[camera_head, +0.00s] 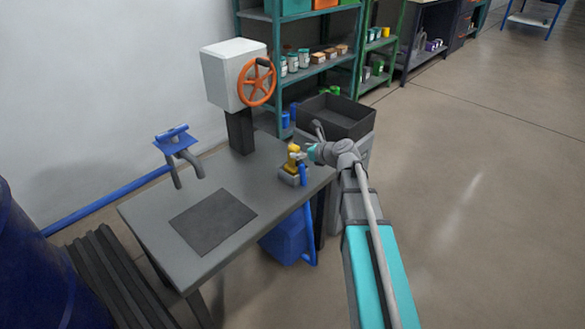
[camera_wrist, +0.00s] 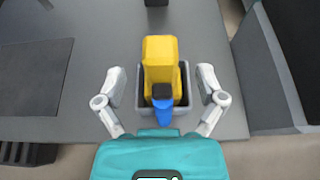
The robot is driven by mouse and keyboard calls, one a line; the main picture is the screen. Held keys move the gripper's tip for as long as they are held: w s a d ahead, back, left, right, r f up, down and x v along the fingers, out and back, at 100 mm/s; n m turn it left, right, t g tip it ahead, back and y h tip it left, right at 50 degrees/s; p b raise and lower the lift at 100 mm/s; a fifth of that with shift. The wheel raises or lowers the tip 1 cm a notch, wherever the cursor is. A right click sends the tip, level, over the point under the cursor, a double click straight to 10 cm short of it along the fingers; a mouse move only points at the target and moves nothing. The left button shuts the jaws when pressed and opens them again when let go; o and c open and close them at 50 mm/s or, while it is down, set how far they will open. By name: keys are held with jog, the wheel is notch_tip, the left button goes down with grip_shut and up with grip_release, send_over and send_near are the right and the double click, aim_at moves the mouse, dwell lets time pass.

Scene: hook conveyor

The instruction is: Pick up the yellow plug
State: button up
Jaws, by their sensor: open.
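The yellow plug (camera_head: 293,152) stands in a small grey holder (camera_head: 291,177) near the right edge of the table. In the wrist view the yellow plug (camera_wrist: 160,62) shows from above, with a dark part and a blue piece (camera_wrist: 162,117) at its near end. My gripper (camera_head: 311,154) is close to the plug, on its right side in the head view. In the wrist view my gripper (camera_wrist: 162,84) is open, with one finger on each side of the holder and plug. The fingers appear apart from the plug.
The grey table (camera_head: 155,215) carries a dark mat (camera_head: 213,221) and a white box with an orange handwheel (camera_head: 257,82). A dark open bin (camera_head: 335,116) stands just beyond the table's right end. A blue tap-like fixture (camera_head: 173,137) is at the left. Shelves stand behind.

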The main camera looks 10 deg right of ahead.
aim_at(297, 151)
jog(key=shift+b+x, duration=0.55)
jog(key=shift+x, duration=1.3)
jog(key=shift+f, duration=0.1)
grip_shut()
